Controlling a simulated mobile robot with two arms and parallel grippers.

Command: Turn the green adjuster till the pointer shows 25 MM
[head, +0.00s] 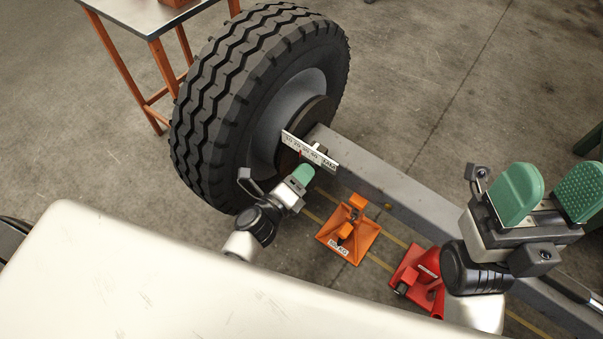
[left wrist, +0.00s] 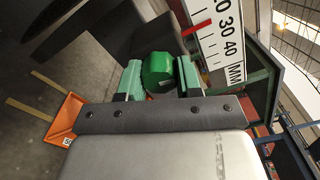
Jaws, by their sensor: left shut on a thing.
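The green adjuster (left wrist: 157,68) is a faceted knob between the two green fingertips of my left gripper (left wrist: 160,80), which is shut on it. In the head view my left gripper (head: 302,174) is just below the scale, and its fingers hide the adjuster. The white scale (left wrist: 218,40) shows 30, 40 and MM, with the number above cut off. The red pointer (left wrist: 197,27) lies across its edge, seemingly a little above the 30; the exact reading is unclear. The scale also shows in the head view (head: 311,152). My right gripper (head: 548,195) is open and empty at the right.
A large black tyre (head: 240,100) stands left of the scale, joined to a grey beam (head: 385,187) running to the lower right. An orange stand (head: 347,230) and a red jack (head: 418,275) are on the floor below the beam. A steel-topped table (head: 150,14) stands at upper left.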

